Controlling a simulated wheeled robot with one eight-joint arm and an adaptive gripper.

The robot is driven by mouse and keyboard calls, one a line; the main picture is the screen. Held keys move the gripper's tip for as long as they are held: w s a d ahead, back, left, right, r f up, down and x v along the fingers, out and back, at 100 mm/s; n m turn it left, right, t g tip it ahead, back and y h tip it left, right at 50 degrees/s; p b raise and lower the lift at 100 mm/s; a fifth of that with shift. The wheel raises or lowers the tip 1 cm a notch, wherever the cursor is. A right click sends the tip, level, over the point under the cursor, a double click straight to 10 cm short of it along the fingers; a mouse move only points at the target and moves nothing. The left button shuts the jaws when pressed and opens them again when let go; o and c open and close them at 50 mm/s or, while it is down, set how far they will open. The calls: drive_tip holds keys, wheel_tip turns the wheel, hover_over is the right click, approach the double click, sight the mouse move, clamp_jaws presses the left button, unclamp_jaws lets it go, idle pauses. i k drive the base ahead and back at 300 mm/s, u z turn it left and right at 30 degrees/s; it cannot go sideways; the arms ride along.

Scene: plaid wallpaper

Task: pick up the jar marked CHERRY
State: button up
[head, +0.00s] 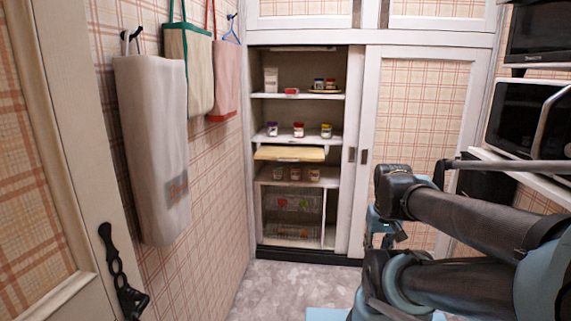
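Three small jars stand in a row on the middle shelf of the open cupboard in the head view: a purple-lidded jar (272,130), a red-lidded jar (298,130) and a yellow-lidded jar (326,131). More small jars stand on the top shelf, with a dark blue lid (318,84) and a red lid (330,84), and several on the lower shelf (295,174). All labels are too small to read, so I cannot tell which says CHERRY. My arm is at the right, well in front of the cupboard. Its fingers do not show clearly, and no jar is seen near its end.
A yellowish board (290,153) sticks out below the middle shelf. A sliding door (415,140) covers the cupboard's right side. Bags (155,150) hang on the left wall. A microwave (520,120) stands at the right. The floor (290,285) before the cupboard is clear.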

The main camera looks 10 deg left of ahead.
sight(299, 127)
drive_tip(key=u, duration=0.25)
drive_tip(key=i, duration=1.5)
drive_tip(key=z, duration=0.45)
drive_tip(key=i, duration=0.5)
drive_tip(key=z, duration=0.3)
